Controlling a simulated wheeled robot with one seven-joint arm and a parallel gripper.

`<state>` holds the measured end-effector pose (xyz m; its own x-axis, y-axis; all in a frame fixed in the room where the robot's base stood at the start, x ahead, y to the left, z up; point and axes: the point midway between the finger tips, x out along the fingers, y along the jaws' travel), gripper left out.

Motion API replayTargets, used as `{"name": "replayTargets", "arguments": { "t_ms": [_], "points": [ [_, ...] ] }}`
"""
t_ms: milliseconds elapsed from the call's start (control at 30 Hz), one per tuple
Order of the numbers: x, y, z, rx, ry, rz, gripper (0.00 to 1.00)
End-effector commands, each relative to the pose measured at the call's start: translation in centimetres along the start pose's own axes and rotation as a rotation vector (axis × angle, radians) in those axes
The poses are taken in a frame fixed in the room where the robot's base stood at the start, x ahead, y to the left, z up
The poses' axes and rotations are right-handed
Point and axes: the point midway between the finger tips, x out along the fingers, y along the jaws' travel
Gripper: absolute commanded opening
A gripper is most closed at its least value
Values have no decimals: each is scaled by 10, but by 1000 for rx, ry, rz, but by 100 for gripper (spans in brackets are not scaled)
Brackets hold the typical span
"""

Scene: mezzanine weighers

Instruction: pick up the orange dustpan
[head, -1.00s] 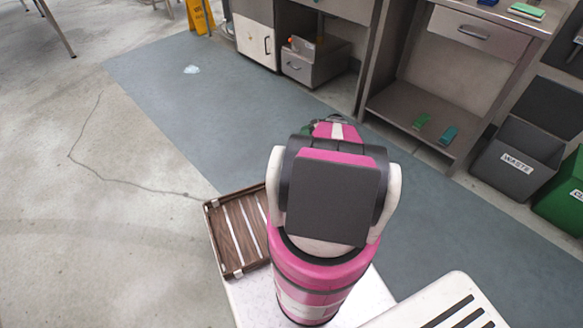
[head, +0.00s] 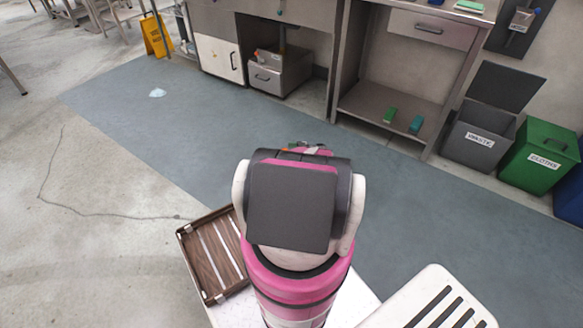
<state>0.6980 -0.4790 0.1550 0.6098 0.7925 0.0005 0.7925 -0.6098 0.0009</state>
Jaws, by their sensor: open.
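I cannot make out an orange dustpan for certain.
A yellow floor sign (head: 155,36) stands at the back left. Green and teal blocks (head: 390,115) lie on the low shelf. A grey WASTE bin (head: 478,143) and green CLOTHS bin (head: 540,155) stand at right.

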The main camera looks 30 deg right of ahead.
Motion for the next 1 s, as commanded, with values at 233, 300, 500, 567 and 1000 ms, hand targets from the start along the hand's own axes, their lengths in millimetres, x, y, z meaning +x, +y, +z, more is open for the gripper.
{"name": "replayTargets", "arguments": {
  "t_ms": [233,300,500,567,1000],
  "points": [
    [18,-1,2,1,0,-1,68],
    [28,-1,4,1,0,-1,68],
    [53,-1,5,1,-1,-1,68],
    [56,-1,5,1,-1,0,68],
    [56,-1,4,1,-1,0,0]
  ]
}}
